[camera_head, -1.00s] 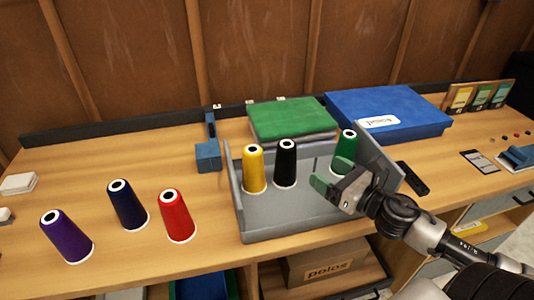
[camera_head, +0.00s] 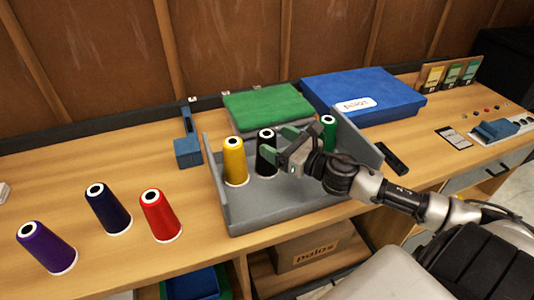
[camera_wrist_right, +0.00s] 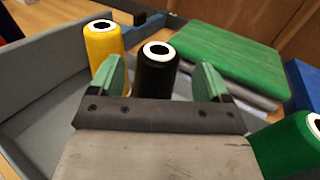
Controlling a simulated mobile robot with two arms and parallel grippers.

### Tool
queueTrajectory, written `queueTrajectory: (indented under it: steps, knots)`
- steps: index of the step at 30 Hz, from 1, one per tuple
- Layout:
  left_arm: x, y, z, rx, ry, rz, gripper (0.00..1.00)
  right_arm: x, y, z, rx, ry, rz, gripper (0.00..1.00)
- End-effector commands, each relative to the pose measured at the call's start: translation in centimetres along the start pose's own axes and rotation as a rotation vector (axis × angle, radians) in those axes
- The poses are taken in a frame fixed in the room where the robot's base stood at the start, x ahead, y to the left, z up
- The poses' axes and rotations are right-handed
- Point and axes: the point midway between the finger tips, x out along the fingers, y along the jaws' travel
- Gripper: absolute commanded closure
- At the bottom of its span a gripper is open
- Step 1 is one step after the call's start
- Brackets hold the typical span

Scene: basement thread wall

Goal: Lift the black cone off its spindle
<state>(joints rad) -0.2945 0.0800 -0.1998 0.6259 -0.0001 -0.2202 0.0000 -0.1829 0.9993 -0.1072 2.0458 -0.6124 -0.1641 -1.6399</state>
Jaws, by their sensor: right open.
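The black cone (camera_head: 266,156) stands upright in a grey tray (camera_head: 285,211), between a yellow cone (camera_head: 235,163) and a green cone (camera_head: 328,131). My right gripper (camera_head: 279,146) is open, right beside the black cone in the head view. In the right wrist view the black cone (camera_wrist_right: 156,75) shows between the two green fingertips of the gripper (camera_wrist_right: 156,80). I cannot tell whether the fingers touch it. The spindle is hidden inside the cone. My left gripper is not in view.
Purple (camera_head: 46,246), navy (camera_head: 108,209) and red (camera_head: 160,215) cones stand on the bench left of the tray. A green cloth stack (camera_head: 268,107) and a blue box (camera_head: 362,100) lie behind it. A black remote-like object (camera_head: 391,158) lies to the right.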

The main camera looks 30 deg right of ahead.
Motion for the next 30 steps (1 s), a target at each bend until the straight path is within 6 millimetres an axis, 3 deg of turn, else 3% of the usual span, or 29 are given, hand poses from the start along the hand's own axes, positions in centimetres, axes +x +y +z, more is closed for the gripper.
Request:
queueTrajectory:
  steps: [9, 19, 30]
  knots:
    - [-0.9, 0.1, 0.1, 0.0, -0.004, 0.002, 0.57, 3.4, 0.2, 0.3, 0.0, -0.002, 0.0, 0.22]
    - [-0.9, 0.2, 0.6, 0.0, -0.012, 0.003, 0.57, 3.7, 0.3, 0.1, 0.001, 0.0, 0.0, 0.24]
    - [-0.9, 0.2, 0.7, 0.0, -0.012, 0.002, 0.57, 3.6, 0.3, 0.1, 0.0, 0.0, 0.0, 0.8]
